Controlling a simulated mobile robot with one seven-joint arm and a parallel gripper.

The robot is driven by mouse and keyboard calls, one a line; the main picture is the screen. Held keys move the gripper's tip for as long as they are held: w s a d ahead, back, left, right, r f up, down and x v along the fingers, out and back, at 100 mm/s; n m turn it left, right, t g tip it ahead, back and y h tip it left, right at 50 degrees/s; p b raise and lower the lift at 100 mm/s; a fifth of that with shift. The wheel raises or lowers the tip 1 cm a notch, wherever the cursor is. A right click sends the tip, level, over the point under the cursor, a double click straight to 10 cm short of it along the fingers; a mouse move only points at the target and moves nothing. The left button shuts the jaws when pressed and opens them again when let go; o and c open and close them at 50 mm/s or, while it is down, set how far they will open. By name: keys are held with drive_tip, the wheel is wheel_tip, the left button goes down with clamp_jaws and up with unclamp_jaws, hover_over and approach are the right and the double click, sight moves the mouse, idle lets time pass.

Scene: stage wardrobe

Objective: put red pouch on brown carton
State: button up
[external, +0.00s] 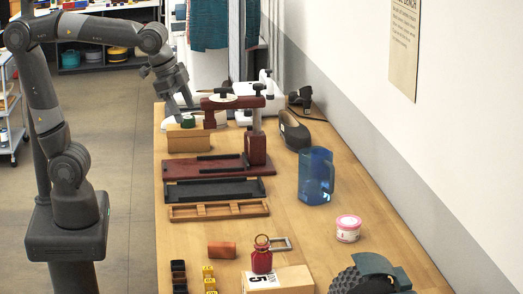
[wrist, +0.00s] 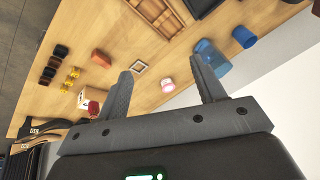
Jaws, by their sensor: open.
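A dark red object with a ring on top (external: 262,260), perhaps the red pouch, is at the front of the table in the external view. It appears to stand on or against a light brown carton (external: 292,281) with a white label; I cannot tell which. In the wrist view the red object (wrist: 95,108) and the carton (wrist: 84,97) are at lower left, partly behind a finger. My gripper (external: 180,112) is over the far left of the table, well away from both. In the wrist view its fingers (wrist: 165,86) are apart with nothing held.
A brown box (external: 190,141) with a green item on it is close below my gripper. Trays (external: 218,188) and a dark red stand (external: 257,147) lie between. A blue jug (external: 316,176), pink tin (external: 348,229) and orange-brown block (external: 222,249) are nearer the front. A wall is at right.

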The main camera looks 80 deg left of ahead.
drive_tip(key=s+a+f+n+t, duration=0.1)
drive_tip(key=s+a+f+n, duration=0.4)
drive_tip(key=s+a, duration=0.4)
drive_tip(key=shift+s+f+n, duration=0.3)
drive_tip(key=shift+s+f, duration=0.6)
